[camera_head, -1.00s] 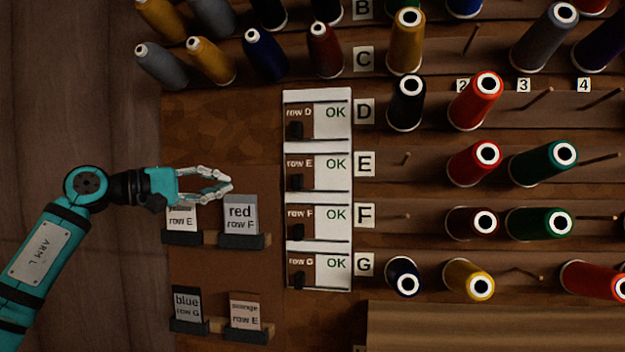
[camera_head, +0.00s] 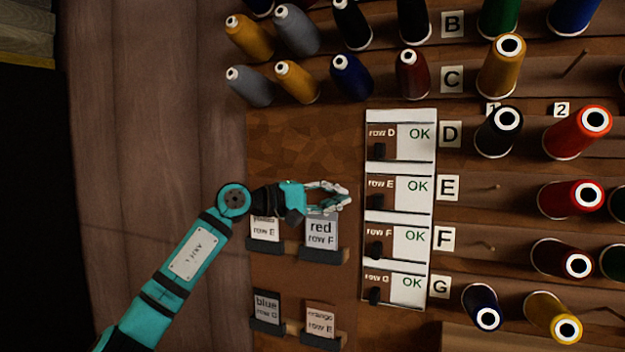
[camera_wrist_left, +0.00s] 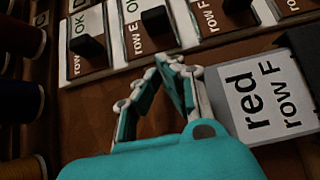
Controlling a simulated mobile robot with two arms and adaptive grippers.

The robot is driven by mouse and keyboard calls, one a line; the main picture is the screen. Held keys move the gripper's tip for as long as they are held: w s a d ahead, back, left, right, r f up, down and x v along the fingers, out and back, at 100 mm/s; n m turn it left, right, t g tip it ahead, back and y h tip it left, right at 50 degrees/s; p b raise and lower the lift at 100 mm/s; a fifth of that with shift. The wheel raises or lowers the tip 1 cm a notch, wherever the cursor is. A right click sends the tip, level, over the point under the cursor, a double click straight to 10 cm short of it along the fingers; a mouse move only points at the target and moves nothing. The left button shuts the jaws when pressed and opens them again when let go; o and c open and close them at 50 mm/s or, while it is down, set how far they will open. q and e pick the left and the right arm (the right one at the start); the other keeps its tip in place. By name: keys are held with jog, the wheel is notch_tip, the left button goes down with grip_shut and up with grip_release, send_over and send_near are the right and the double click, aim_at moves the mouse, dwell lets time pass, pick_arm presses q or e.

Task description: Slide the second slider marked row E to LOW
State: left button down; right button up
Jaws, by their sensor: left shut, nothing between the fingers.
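The row E slider is the second panel (camera_head: 399,187) down in the white column of panels. It reads OK in green, and its black knob (camera_head: 376,202) sits at the lower left under the "row E" label. My left gripper (camera_head: 347,197) is shut and empty, a little left of that knob and apart from it in the head view. In the left wrist view the shut fingertips (camera_wrist_left: 168,62) point at the panels, just below the row E knob (camera_wrist_left: 157,18). My right gripper is not in view.
The row D, row F (camera_head: 399,240) and row G panels also read OK. A "red row F" card (camera_head: 320,230) stands in a holder just below my left gripper. Other cards, including orange row E (camera_head: 320,320), are lower. Thread spools on pegs fill the right side.

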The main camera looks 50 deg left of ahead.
aim_at(369, 194)
pick_arm(q)
jog(key=d, duration=0.1)
jog(key=w+d, duration=0.1)
jog(key=shift+w+d+p, duration=0.25)
jog(key=shift+d+p, duration=0.05)
jog(key=shift+p, duration=0.05)
jog(key=shift+d, duration=0.6)
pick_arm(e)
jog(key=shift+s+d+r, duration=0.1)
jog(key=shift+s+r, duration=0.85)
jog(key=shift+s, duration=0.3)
pick_arm(q)
jog(key=shift+w, duration=0.1)
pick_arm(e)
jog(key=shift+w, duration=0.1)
